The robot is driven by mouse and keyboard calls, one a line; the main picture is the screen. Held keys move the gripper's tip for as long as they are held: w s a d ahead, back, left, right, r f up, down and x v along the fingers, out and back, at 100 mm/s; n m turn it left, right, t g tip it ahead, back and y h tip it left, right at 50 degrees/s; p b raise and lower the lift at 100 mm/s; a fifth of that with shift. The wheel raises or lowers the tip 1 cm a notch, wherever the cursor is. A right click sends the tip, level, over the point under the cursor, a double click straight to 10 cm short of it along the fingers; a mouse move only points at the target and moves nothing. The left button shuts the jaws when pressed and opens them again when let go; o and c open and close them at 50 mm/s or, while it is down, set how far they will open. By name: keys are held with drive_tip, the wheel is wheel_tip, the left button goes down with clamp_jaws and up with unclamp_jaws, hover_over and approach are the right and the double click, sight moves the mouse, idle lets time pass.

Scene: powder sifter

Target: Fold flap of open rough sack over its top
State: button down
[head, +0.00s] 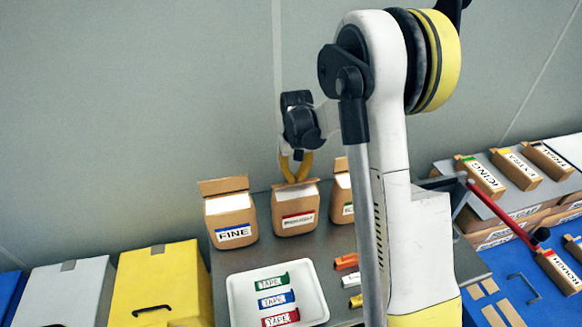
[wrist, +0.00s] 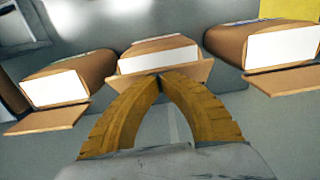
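Three open brown sacks with white tops stand in a row on the grey table. The middle sack (head: 296,212) has a red label too small to read surely, so I cannot confirm it is the rough one. Its raised flap (head: 297,184) stands along the far edge of its top. My gripper (head: 296,180) has its yellow fingertips at the flap, apparently on its far side. The wrist view shows the fingertips together at this flap (wrist: 190,76), with the white top (wrist: 158,60) beyond. I cannot tell whether the flap is between them.
The FINE sack (head: 231,217) is to the left, its flap (head: 224,185) up. A green-labelled sack (head: 343,199) is to the right, partly behind my arm. In front are a white tray (head: 235,298) with TAPE pieces and several coloured items. A yellow box (head: 158,282) stands at left.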

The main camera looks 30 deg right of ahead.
sight(295, 184)
drive_tip(key=shift+s+a, duration=0.15)
drive_tip(key=shift+s, duration=0.45)
drive_tip(key=shift+r, duration=0.1)
drive_tip(key=shift+w+d+r+p, duration=0.1)
drive_tip(key=shift+w+r+p, duration=0.25)
drive_tip(key=shift+w+r, duration=0.25)
drive_tip(key=shift+w+d+r+p, duration=0.1)
drive_tip(key=shift+w+r+p, duration=0.3)
drive_tip(key=shift+r, duration=0.4)
drive_tip(key=shift+f, duration=0.15)
drive_tip(key=shift+f+b, duration=2.65)
drive_tip(key=shift+f, duration=0.5)
drive_tip(key=shift+r+p, duration=2.6)
drive_tip(key=shift+r, duration=1.95)
